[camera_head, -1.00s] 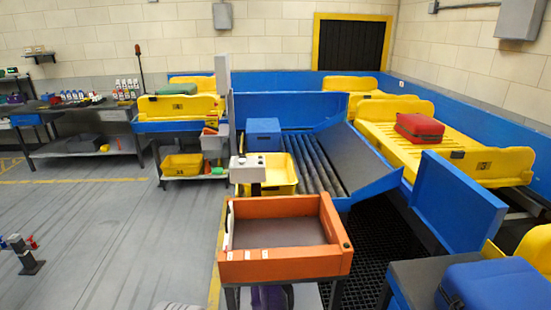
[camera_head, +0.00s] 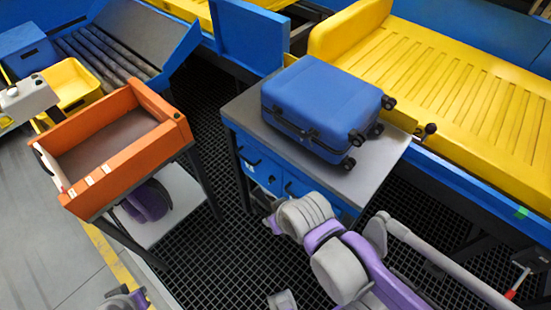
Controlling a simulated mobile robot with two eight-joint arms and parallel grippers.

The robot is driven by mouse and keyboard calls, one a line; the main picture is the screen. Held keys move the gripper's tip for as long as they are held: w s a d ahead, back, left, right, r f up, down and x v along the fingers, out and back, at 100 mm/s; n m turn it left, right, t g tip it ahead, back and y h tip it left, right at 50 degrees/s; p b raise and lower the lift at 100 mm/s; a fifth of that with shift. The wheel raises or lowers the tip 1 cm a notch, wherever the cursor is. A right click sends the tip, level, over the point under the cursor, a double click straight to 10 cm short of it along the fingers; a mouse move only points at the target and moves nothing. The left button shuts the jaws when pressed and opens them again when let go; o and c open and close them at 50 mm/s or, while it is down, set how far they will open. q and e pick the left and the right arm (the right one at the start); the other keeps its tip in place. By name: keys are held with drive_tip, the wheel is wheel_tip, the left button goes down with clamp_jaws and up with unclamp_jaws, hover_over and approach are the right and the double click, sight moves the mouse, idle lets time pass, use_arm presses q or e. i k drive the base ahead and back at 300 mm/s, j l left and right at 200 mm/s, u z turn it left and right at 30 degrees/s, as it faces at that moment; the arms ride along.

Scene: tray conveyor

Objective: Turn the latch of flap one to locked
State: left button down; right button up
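I cannot single out flap one or its latch for certain. A small dark knob with a reddish base (camera_head: 427,130) stands at the near edge of the yellow tray on the right. A red-handled lever (camera_head: 519,284) shows at the lower right edge. My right arm, grey and purple, reaches in from the bottom; small purple parts at its far end (camera_head: 271,216) sit in front of the blue-drawer bench, its fingers not clear. A small grey and purple part of my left arm (camera_head: 126,298) shows at the bottom left edge; its fingers are not clear either.
A blue suitcase (camera_head: 322,108) lies on a grey-topped bench (camera_head: 252,112). An orange open box (camera_head: 172,128) stands on a stand at the left. Yellow trays (camera_head: 470,85) line the conveyor. Black grating (camera_head: 215,262) covers the floor between stand and bench.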

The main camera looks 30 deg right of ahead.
sight(271, 178)
drive_tip(key=z, duration=0.9)
